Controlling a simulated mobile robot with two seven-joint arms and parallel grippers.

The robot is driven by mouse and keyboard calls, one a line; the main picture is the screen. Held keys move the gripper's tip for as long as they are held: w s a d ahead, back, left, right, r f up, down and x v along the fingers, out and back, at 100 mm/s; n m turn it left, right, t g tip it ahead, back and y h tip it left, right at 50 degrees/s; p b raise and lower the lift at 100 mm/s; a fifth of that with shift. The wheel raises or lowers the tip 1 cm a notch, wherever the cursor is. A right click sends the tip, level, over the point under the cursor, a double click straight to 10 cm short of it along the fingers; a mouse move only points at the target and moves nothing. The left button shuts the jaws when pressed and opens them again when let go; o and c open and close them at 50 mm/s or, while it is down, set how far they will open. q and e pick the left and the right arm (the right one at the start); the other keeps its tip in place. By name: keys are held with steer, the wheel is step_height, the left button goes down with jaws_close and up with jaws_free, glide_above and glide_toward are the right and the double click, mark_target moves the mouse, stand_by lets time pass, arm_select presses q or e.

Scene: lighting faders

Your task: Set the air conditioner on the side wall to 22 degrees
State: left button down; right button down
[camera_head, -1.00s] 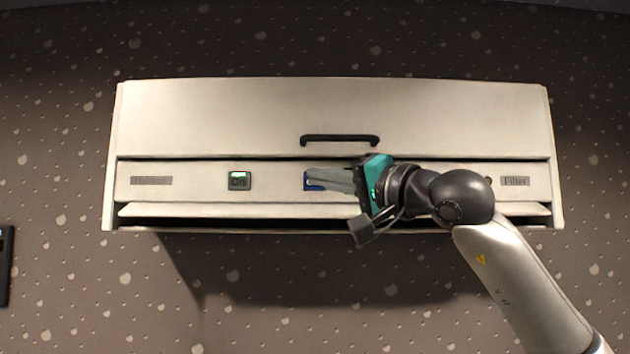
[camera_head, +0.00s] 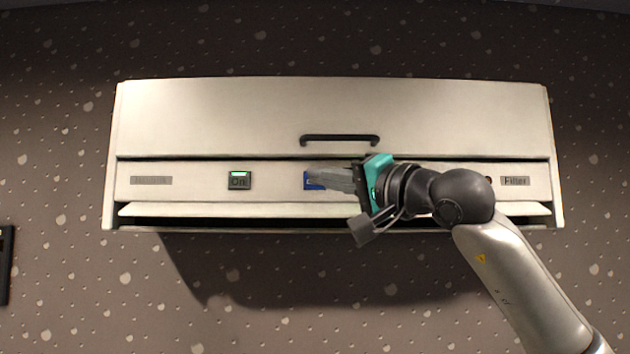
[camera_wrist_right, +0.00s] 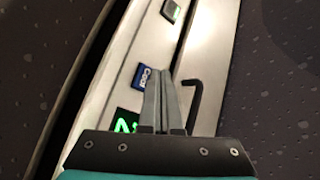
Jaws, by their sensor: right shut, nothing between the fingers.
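The white air conditioner (camera_head: 220,115) hangs on the wall across the middle of the head view. Its front strip carries a lit green "On" button (camera_head: 239,180) and a blue button (camera_head: 309,181), partly hidden behind my right gripper (camera_head: 312,178). The right gripper is shut and empty, its fingertips at the blue button; touching or just short of it, I cannot tell. In the right wrist view, the blue button reads "Cool" (camera_wrist_right: 140,77) beside the shut fingers (camera_wrist_right: 158,82). A green lit display (camera_wrist_right: 127,122) is partly covered by the gripper body, so its number is unreadable. My left gripper is out of view.
A black handle (camera_head: 340,140) sticks out of the cover just above the right gripper. A "Filter" label (camera_head: 515,181) is at the right end of the strip. A dark object (camera_head: 5,265) is at the left edge. The wall below is free.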

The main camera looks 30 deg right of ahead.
steer(key=shift+w+d, duration=0.1)
steer(key=shift+w, duration=0.05)
stand_by(0.5)
steer(key=shift+w+d, duration=0.15)
steer(key=shift+w, duration=0.05)
steer(key=shift+w+d+p, duration=0.15)
steer(key=shift+w+p, duration=0.15)
steer(key=shift+p, duration=0.1)
stand_by(0.6)
steer(key=shift+s, duration=0.1)
steer(key=shift+s+a, duration=0.4)
steer(key=shift+s, duration=0.15)
steer(key=s+a, duration=0.1)
steer(key=s+b, duration=0.1)
steer(key=s, duration=0.1)
steer(key=s+a, duration=0.1)
steer(key=shift+s+a, duration=0.15)
steer(key=shift+a, duration=0.15)
steer(key=shift+s, duration=0.1)
stand_by(2.7)
